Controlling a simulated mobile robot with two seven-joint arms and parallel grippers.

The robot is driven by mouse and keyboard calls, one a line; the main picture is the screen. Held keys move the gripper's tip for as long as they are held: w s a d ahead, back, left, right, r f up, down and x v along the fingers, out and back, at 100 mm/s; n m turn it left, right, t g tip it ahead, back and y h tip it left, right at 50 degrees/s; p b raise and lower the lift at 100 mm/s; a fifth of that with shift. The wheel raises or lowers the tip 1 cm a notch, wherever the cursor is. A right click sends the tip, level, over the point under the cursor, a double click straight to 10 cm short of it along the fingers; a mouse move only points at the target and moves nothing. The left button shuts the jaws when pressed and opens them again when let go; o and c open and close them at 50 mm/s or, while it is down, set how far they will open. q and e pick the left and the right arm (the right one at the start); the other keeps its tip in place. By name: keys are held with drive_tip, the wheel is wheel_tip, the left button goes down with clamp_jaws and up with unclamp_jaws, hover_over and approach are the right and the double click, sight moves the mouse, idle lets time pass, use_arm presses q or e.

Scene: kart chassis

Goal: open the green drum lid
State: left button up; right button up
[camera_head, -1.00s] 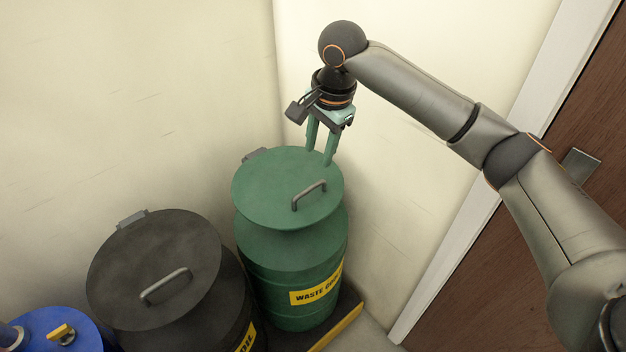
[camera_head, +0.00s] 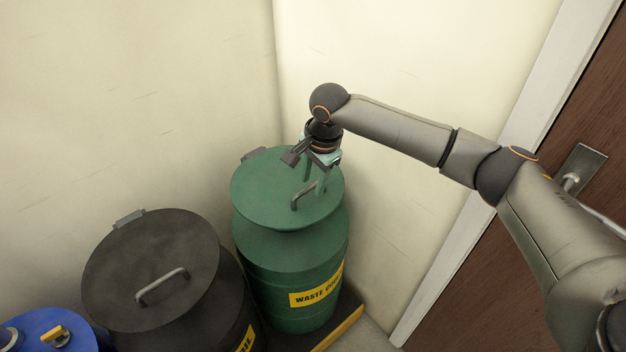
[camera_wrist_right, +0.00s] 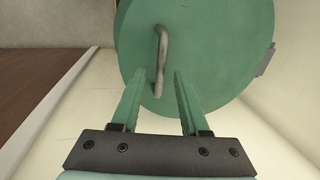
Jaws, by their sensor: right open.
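The green drum (camera_head: 290,262) stands in the corner with its round green lid (camera_head: 262,196) lying shut on top. A grey bar handle (camera_head: 304,197) rises from the lid's front right part. My right gripper (camera_head: 314,186) is over the lid, close to the handle, with its fingers pointing down. In the right wrist view the lid (camera_wrist_right: 215,50) fills the upper part, and the handle (camera_wrist_right: 162,55) reaches down between the lines of the two open green fingers (camera_wrist_right: 156,88). Whether a finger touches the handle I cannot tell. My left gripper is not in view.
A dark drum with a grey-handled lid (camera_head: 150,265) stands to the left, and a blue drum (camera_head: 70,335) is at the lower left corner. A yellow-edged base (camera_head: 340,330) lies under the green drum. Walls close in behind; a brown door (camera_head: 510,270) is at right.

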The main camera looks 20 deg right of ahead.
clamp_jaws()
idle(0.4)
idle(1.1)
